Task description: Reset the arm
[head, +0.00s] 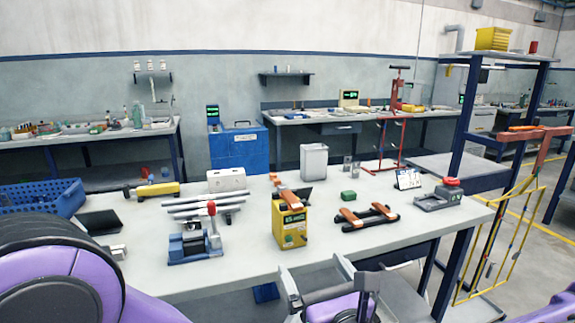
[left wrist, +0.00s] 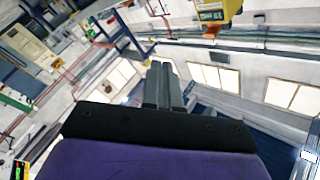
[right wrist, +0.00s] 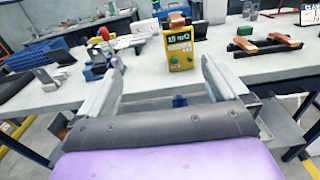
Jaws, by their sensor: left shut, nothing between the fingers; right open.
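My right gripper (head: 328,292) is at the front edge of the table in the head view. It also shows in the right wrist view (right wrist: 160,85), with its two fingers wide apart and nothing between them. A yellow device (head: 289,225) with an orange-brown top stands on the table beyond it; it also shows in the right wrist view (right wrist: 180,50). My left gripper (left wrist: 160,85) shows in the left wrist view, its fingers together and empty, with walls and windows behind it. In the head view, my purple left arm fills the lower left corner and the left gripper is not seen.
The table (head: 350,245) carries a blue vise (head: 195,245), a black part with orange-brown grips (head: 368,217), a grey device with a red knob (head: 440,195), a grey bin (head: 314,161) and a blue crate (head: 40,197). A yellow frame (head: 500,245) stands at the right.

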